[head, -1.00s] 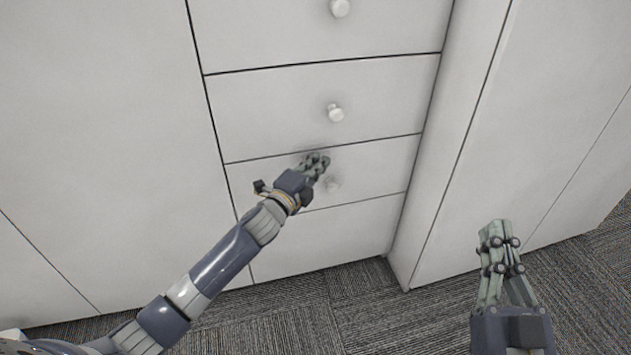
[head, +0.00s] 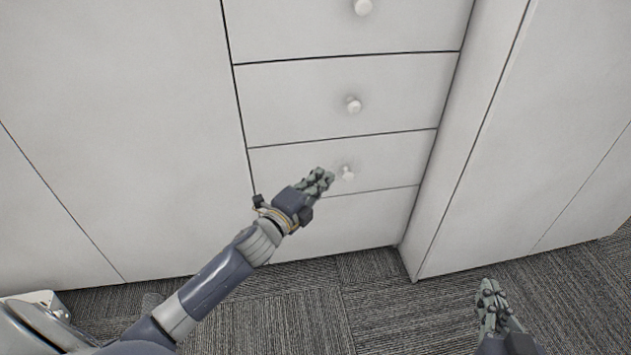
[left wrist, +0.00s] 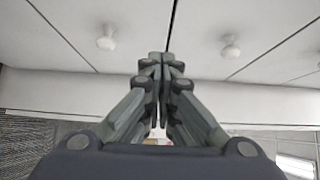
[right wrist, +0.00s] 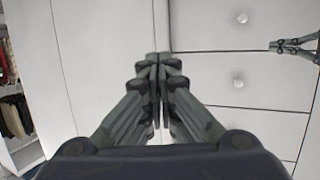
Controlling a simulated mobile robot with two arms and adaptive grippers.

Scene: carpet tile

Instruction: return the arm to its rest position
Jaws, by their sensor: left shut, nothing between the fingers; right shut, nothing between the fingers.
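My left gripper (head: 316,181) is shut and empty in the head view, in front of the white drawers, just left of a lower drawer's round knob (head: 346,172). I cannot tell from the head view how far it stands off the drawer front. In the left wrist view its fingertips (left wrist: 161,58) are together, with a knob (left wrist: 106,38) to the left and another knob (left wrist: 230,46) to the right. My right gripper (head: 489,290) is shut and empty at the lower right of the head view, over the carpet. Its closed fingertips (right wrist: 158,60) show in the right wrist view.
White cabinet panels (head: 120,130) flank the drawer stack, and a side panel (head: 465,130) stands to its right. All the drawers in view look closed. Grey carpet tile (head: 390,300) in front is clear. Shelves with dark items (right wrist: 15,115) show at the far left of the right wrist view.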

